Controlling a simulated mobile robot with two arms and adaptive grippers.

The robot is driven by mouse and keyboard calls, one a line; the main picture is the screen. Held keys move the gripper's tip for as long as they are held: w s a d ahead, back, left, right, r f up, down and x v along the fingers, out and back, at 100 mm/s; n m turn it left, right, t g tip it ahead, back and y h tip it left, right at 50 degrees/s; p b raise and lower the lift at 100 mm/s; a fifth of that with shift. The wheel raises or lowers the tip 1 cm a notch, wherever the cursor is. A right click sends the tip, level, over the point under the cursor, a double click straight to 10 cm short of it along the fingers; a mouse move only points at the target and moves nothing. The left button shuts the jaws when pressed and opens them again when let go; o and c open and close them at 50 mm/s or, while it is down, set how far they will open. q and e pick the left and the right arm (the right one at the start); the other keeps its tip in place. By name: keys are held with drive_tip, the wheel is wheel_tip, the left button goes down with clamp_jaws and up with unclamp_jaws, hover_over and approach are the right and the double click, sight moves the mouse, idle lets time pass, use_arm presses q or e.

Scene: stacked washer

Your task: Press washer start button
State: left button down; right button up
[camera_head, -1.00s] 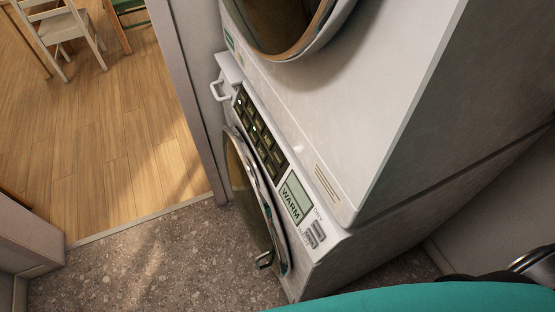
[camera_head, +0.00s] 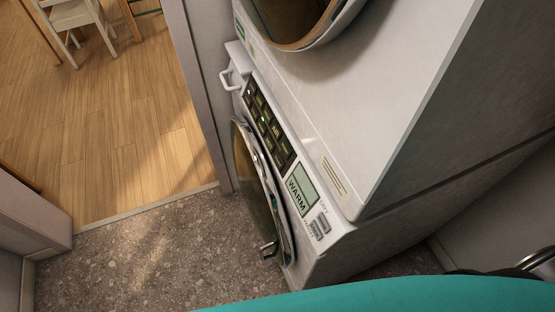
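The stacked washer stands at the centre right, tilted in the picture. Its lower unit (camera_head: 330,262) has a round door (camera_head: 257,185) on its front that looks shut. The control panel (camera_head: 270,122) above that door carries a dark block of several buttons with small lit lights. Beside it a display (camera_head: 300,188) reads "WARM". Two small grey buttons (camera_head: 319,225) sit at the panel's near end, with "DRY" legible by one; the other label is too small to read surely. Neither of my grippers is in view.
The upper unit (camera_head: 370,90) with its round door (camera_head: 300,18) overhangs the panel. A white handle (camera_head: 230,79) sticks out at the panel's far end. Speckled floor (camera_head: 150,260) is clear in front. A doorway at left opens to a wooden floor (camera_head: 120,110) with a white chair (camera_head: 75,20).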

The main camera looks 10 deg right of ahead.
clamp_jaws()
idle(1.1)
